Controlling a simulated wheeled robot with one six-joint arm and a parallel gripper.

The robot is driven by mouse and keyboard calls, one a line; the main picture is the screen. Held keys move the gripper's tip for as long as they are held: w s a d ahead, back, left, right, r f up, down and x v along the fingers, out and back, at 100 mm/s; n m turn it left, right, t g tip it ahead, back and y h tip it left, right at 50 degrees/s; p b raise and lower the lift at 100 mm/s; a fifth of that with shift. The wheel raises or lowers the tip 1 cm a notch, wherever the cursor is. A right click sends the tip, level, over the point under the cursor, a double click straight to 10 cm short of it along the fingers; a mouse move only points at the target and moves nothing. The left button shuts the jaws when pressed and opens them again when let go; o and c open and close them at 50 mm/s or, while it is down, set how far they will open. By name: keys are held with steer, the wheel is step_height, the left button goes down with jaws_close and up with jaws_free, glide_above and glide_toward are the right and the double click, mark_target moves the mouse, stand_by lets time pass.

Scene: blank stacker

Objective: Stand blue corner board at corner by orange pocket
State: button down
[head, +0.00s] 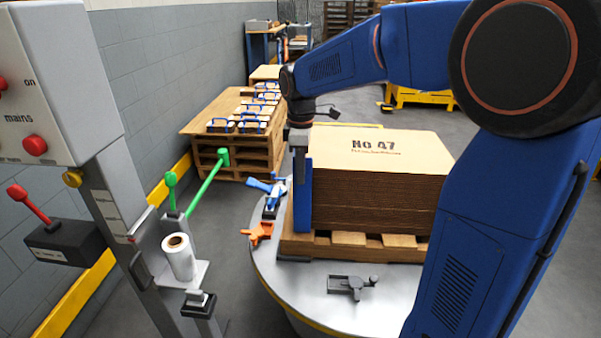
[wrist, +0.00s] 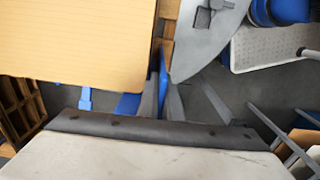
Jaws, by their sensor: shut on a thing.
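The blue corner board (head: 303,200) stands upright at the near left corner of the stack of brown sheets (head: 375,190). My gripper (head: 299,140) is shut on its upper end. In the wrist view the board is a thin blue strip (wrist: 154,88) between the grey fingers of my gripper (wrist: 163,92), close beside the stack's top sheet (wrist: 80,40). I cannot tell whether the board touches the stack. The orange pocket (head: 258,232) lies on the round turntable's rim, just left of the board's foot.
The stack sits on a wooden pallet (head: 300,246) on the grey turntable (head: 320,310). A blue pocket (head: 271,192) and a grey pocket (head: 352,286) are also on the turntable. A wrapper post with a film roll (head: 180,258) and green bar (head: 205,187) stands at left.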

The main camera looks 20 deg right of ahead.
steer(key=shift+f, duration=0.25)
stand_by(0.4)
steer(key=c, duration=1.9)
jaws_free()
steer(key=shift+o, duration=0.2)
step_height(320, 180, up, 17)
steer(key=s+d+f+m+t, duration=0.2)
steer(key=s+f+m, duration=0.4)
steer(key=s, duration=0.8)
steer(key=s+d+f+m+t, duration=0.2)
steer(key=s+d+f+m, duration=0.3)
steer(key=s+f, duration=0.7)
steer(key=s+m, duration=0.2)
steer(key=s, duration=0.1)
steer(key=shift+f+m+t, duration=0.3)
steer(key=shift+f+t, duration=0.05)
steer(key=shift+t, duration=0.05)
